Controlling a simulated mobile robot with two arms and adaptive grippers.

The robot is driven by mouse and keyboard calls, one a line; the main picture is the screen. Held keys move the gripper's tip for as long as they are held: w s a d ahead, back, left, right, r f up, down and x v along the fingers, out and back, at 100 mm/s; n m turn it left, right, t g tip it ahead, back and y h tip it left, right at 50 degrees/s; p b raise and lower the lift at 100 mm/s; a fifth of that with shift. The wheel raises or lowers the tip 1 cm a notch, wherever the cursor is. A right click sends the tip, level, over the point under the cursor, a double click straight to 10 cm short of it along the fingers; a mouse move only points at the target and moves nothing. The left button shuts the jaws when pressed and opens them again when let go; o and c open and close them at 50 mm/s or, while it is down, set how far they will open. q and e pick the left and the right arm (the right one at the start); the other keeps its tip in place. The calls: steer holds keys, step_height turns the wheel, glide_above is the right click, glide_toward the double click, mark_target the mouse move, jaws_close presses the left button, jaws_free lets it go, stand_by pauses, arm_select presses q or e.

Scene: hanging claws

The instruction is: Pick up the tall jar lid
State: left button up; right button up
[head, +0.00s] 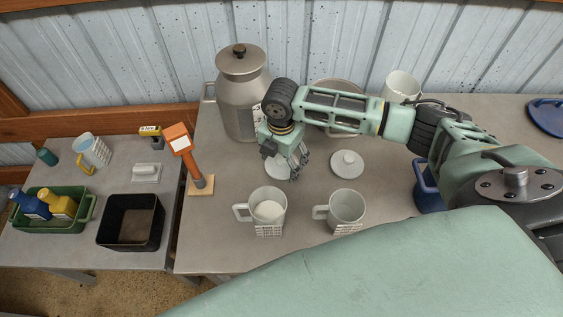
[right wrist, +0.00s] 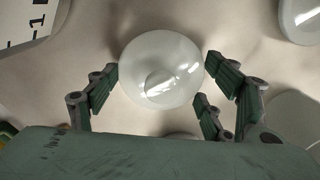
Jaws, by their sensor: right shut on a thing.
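A round, glossy white lid (head: 275,168) is under my right gripper (head: 295,167) in the head view, partly covered by the fingers. In the right wrist view the white lid (right wrist: 160,70) fills the middle between the fingers of my right gripper (right wrist: 160,95), which is shut on it. I cannot tell whether the lid touches the table. A second white lid (head: 347,163) with a knob lies on the table to the right. A tall grey metal can (head: 240,95) with its own dark-knobbed lid (head: 240,58) stands behind. My left gripper is not in view.
Two grey mugs (head: 346,207) (head: 268,208) stand in front, the left one with a white top inside. A black bin (head: 131,222) and a green crate (head: 88,208) are on the lower left table.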

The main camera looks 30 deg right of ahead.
step_height(320, 180, up, 3)
steer(key=shift+w+f, duration=0.1)
steer(key=shift+f, duration=0.05)
steer(key=s+d+r+b, duration=0.1)
steer(key=s+d+r, duration=0.5)
steer(key=d, duration=0.3)
steer(key=shift+s+d+r, duration=0.35)
steer(key=shift+d+r, duration=0.05)
steer(key=shift+r, duration=0.35)
step_height(320, 180, up, 5)
steer(key=p, duration=0.6)
steer(key=shift+r, duration=0.1)
steer(key=shift+w+a, duration=0.1)
